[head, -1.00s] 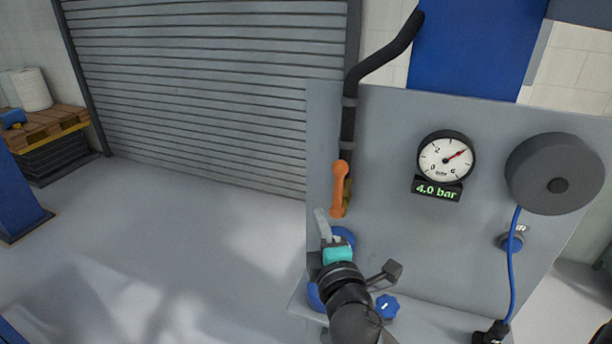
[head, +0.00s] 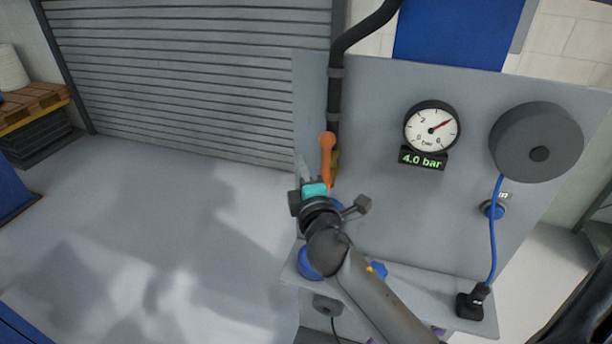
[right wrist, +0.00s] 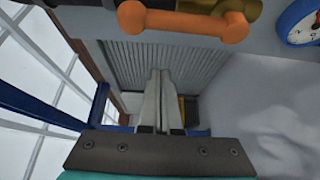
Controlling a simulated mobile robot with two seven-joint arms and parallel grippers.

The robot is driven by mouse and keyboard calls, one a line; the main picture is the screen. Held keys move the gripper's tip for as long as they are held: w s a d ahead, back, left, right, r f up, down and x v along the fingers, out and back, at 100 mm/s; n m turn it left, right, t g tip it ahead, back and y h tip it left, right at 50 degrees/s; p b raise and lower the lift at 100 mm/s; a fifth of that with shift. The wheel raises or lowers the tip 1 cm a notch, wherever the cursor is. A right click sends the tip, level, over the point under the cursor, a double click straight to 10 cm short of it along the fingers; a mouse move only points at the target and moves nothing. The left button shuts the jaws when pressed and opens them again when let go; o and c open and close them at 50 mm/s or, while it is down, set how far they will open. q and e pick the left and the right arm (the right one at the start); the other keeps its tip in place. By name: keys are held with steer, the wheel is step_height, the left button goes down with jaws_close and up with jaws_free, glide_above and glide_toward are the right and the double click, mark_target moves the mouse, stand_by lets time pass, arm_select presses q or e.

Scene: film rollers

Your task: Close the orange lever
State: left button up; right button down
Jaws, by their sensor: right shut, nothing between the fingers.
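The orange lever (head: 327,157) stands upright along the black pipe on the grey panel, with a brass valve body (head: 335,162) behind it. In the right wrist view the lever (right wrist: 186,27) crosses the top of the picture, in front of the brass part (right wrist: 205,7). My right gripper (head: 303,166) is shut and empty, just left of the lever in the head view. Its fingertips (right wrist: 160,74) appear below the lever in the wrist view, with a visible gap. Whether any part of the gripper touches the lever cannot be told. My left gripper is not in view.
The panel carries a gauge (head: 432,128) with a 4.0 bar display (head: 423,159), a grey reel (head: 537,147) and a blue hose (head: 494,230). The black pipe (head: 335,98) runs above the lever. Open floor (head: 150,230) lies to the left, before the shutter.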

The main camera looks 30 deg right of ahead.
mark_target(326, 162)
steer(key=d+p, duration=0.1)
steer(key=d, duration=0.3)
steer(key=shift+w, duration=0.2)
steer(key=shift+d, duration=0.1)
